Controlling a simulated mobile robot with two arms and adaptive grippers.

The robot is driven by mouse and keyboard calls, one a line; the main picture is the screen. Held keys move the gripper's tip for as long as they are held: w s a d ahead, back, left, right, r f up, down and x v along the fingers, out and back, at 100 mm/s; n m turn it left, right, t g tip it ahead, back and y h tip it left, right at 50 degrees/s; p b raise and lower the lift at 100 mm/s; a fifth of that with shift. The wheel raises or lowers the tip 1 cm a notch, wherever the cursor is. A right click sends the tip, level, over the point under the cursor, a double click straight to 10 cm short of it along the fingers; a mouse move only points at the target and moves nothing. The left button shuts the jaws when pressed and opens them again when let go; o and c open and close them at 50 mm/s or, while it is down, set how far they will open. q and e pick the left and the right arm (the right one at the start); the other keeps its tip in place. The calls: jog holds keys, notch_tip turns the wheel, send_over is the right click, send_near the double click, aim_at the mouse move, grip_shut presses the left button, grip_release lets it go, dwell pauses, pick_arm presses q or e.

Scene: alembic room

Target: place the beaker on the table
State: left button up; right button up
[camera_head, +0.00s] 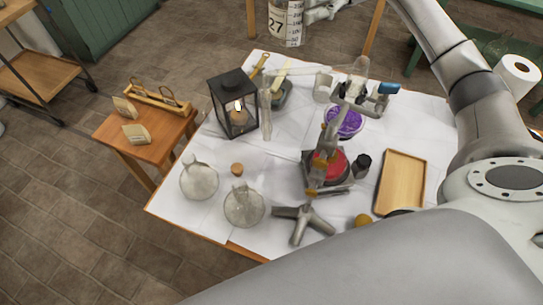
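A clear cylinder with a label reading 27 and scale marks, which looks like the beaker (285,26), is at the top edge of the head view, past the far edge of the table. Its upper part is cut off by the frame. My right gripper (309,13) meets its right side and appears shut on it; the fingers are only partly visible. The beaker seems held in the air, with floor behind it. The white-topped table (205,143) fills the middle of the view. My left gripper is not in view.
A black lantern (234,103), two round flasks (199,181) (244,206), a clamp stand (327,150), a purple bowl (344,122) and a wooden tray (401,182) occupy the table. Bare white cloth shows left of centre. A small wooden side table (150,155) stands left.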

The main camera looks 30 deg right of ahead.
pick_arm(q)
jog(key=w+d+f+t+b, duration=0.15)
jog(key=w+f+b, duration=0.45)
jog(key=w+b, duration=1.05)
pick_arm(e)
jog(key=f+b, duration=0.2)
jog(key=f, duration=1)
jog(key=f+b, duration=0.3)
jog(key=f, duration=0.9)
jog(key=f+b, duration=0.2)
jog(key=f, duration=1)
jog(key=shift+w+d+f+b, duration=0.2)
jog(key=shift+w+f+b, duration=0.05)
jog(key=shift+w+b, duration=0.1)
jog(key=shift+a+f, duration=0.1)
jog(key=a, duration=0.4)
jog(key=shift+s+f+b, duration=0.3)
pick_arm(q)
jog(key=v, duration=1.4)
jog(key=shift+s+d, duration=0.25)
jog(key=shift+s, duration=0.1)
pick_arm(e)
jog(key=shift+d+f, duration=0.1)
jog(key=shift+f, duration=0.15)
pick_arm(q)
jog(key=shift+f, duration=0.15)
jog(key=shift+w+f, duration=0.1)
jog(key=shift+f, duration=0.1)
pick_arm(e)
jog(key=shift+f, duration=0.15)
